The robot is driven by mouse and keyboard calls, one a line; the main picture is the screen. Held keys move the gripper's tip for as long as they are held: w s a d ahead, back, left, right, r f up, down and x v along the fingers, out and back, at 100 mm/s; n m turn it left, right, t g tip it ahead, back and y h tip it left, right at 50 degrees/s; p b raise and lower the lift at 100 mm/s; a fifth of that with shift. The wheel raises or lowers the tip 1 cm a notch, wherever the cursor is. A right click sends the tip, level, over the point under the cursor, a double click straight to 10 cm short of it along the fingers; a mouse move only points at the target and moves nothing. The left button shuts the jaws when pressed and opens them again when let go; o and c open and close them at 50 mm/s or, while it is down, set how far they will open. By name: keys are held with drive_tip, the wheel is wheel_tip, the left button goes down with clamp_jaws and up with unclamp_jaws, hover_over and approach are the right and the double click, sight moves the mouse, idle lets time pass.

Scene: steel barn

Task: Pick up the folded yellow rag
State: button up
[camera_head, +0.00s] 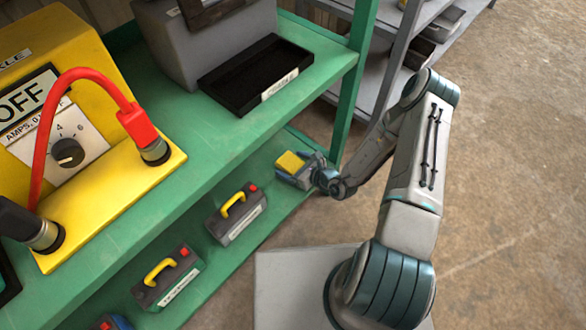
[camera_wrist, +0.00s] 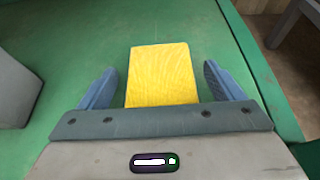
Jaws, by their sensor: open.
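The folded yellow rag (camera_wrist: 161,75) lies flat on the green lower shelf (camera_wrist: 75,50) in the wrist view. It is a small, roughly square pad. My gripper (camera_wrist: 165,85) is open, with one blue finger on each side of the rag and a gap between each finger and the rag. The rag's near edge is hidden behind the gripper's front plate. In the head view the rag (camera_head: 290,162) shows near the right end of the lower shelf, with my gripper (camera_head: 292,168) around it.
Two grey cases with yellow handles (camera_head: 236,213) (camera_head: 168,276) stand on the lower shelf to the left. The upper shelf (camera_head: 215,125) overhangs, bearing a black tray (camera_head: 255,75) and a yellow machine (camera_head: 115,195). A green post (camera_head: 352,90) rises close behind my gripper. Concrete floor lies open at right.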

drive_tip(key=c, duration=1.2)
drive_tip(key=shift+o, duration=0.2)
drive_tip(key=shift+r, duration=0.1)
